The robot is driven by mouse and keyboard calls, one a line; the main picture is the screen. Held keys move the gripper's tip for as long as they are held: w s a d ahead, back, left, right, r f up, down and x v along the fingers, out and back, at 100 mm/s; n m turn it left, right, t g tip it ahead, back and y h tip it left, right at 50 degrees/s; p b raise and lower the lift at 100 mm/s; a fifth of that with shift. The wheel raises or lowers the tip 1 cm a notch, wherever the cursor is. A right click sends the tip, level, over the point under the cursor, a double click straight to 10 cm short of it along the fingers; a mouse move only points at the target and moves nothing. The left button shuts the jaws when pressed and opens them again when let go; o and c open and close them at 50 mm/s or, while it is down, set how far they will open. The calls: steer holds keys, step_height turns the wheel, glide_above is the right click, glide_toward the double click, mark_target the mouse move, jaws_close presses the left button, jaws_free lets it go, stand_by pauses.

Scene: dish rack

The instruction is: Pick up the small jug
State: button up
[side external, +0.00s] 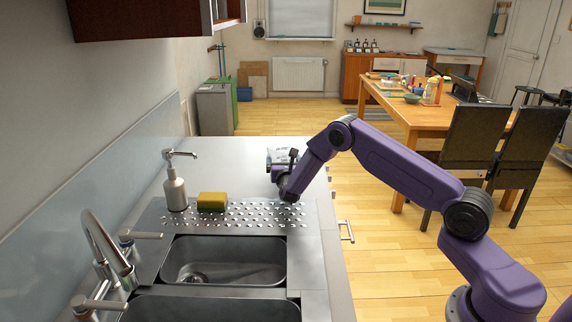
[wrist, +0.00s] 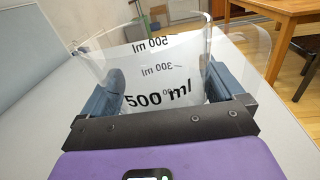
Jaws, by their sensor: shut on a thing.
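The small jug (wrist: 160,68) is clear, with black millilitre markings such as "500 ml", and fills the middle of the wrist view. My gripper (wrist: 163,95) has its two blue-grey fingers on either side of the jug's wall and is shut on it. In the side external view my gripper (side external: 283,158) is low over the counter beyond the drainboard. The jug is hard to make out there. I cannot tell whether its base touches the counter.
The counter (side external: 235,155) around my gripper looks mostly clear.

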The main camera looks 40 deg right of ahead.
mark_target(283, 147)
steer(key=shift+r, duration=0.15)
steer(key=shift+r, duration=0.5)
step_height(283, 147, up, 2)
steer(key=shift+r, duration=0.2)
steer(key=s+a+r, duration=0.1)
steer(key=s+r, duration=0.4)
steer(key=r, duration=0.1)
steer(key=s+r, duration=0.1)
steer(key=s, duration=0.1)
steer(key=s+a+r, duration=0.1)
steer(key=s, duration=0.2)
steer(key=s+a+r, duration=0.1)
steer(key=s, duration=0.2)
steer(key=shift+s+r, duration=0.15)
steer(key=shift+s, duration=0.05)
steer(key=s+a+f+n+t+y, duration=0.1)
steer(key=s+a+n+t+y, duration=0.4)
steer(key=s+a, duration=0.75)
steer(key=w+d+m+g+h, duration=0.1)
steer(key=w+d, duration=0.3)
steer(key=w+d+m+g+h, duration=0.2)
steer(key=w+d, duration=0.2)
steer(key=w+d+r+m+g+h, duration=0.1)
steer(key=w+d+m+g+h, duration=0.1)
steer(key=w+d, duration=0.2)
steer(key=shift+w+d, duration=0.15)
steer(key=shift+d, duration=0.05)
